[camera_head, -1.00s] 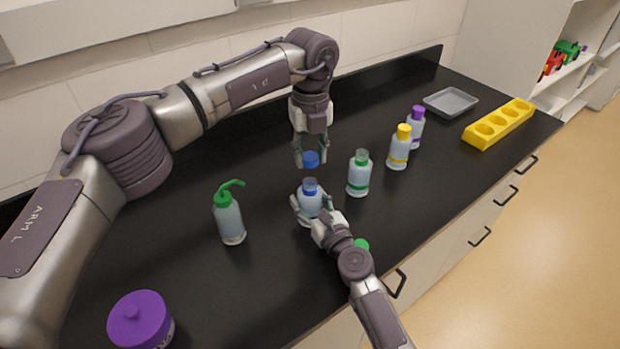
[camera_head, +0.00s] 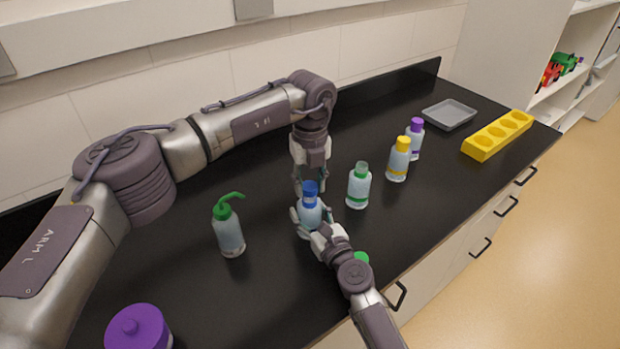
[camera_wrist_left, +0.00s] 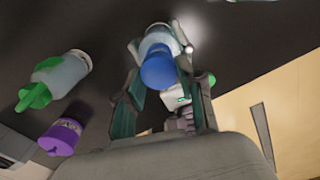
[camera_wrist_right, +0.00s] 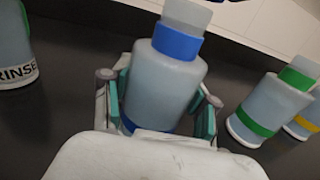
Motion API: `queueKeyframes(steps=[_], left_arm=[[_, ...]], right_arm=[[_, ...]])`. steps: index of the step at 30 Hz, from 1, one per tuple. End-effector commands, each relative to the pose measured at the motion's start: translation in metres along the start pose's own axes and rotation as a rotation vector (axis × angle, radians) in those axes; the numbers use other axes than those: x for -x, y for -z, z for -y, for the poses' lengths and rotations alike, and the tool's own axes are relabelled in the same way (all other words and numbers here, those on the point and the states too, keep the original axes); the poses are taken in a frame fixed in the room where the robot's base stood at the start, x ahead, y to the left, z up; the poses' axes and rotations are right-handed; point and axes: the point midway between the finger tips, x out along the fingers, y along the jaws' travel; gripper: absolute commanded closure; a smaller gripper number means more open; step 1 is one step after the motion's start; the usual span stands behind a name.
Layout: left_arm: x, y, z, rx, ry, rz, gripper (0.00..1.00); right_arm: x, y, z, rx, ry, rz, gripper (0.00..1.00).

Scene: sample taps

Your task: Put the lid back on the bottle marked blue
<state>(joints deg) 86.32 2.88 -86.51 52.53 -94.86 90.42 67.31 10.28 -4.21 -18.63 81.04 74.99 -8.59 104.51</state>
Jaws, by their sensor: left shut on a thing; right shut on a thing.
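The bottle marked blue (camera_head: 309,222) stands upright on the black counter, with a blue ring and band. My right gripper (camera_head: 311,214) is shut around its body; the right wrist view shows the bottle (camera_wrist_right: 160,88) between the fingers. Its clear neck (camera_wrist_right: 187,14) looks bare there. My left gripper (camera_head: 310,184) is shut on the blue lid (camera_head: 310,187), which lines up with the neck in the head view. The left wrist view shows the lid (camera_wrist_left: 158,69) between the fingertips, overlapping the bottle. Whether lid and neck touch, I cannot tell.
A green-banded bottle (camera_head: 358,188) stands close on the right, with yellow (camera_head: 399,160) and purple (camera_head: 415,141) ones beyond. A green-nozzled rinse bottle (camera_head: 229,232) stands left. A green lid (camera_head: 361,259) lies beside my right arm. A grey tray (camera_head: 449,114) and yellow rack (camera_head: 497,137) are far right.

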Motion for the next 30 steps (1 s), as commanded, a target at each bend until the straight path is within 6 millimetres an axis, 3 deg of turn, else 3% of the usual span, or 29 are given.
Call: queueKeyframes(steps=[30], left_arm=[[-0.0131,0.0002,0.0001,-0.001,-0.001,0.000,0.74]], right_arm=[[-0.0002,-0.0008,-0.0001,0.000,0.000,0.001,1.00]])
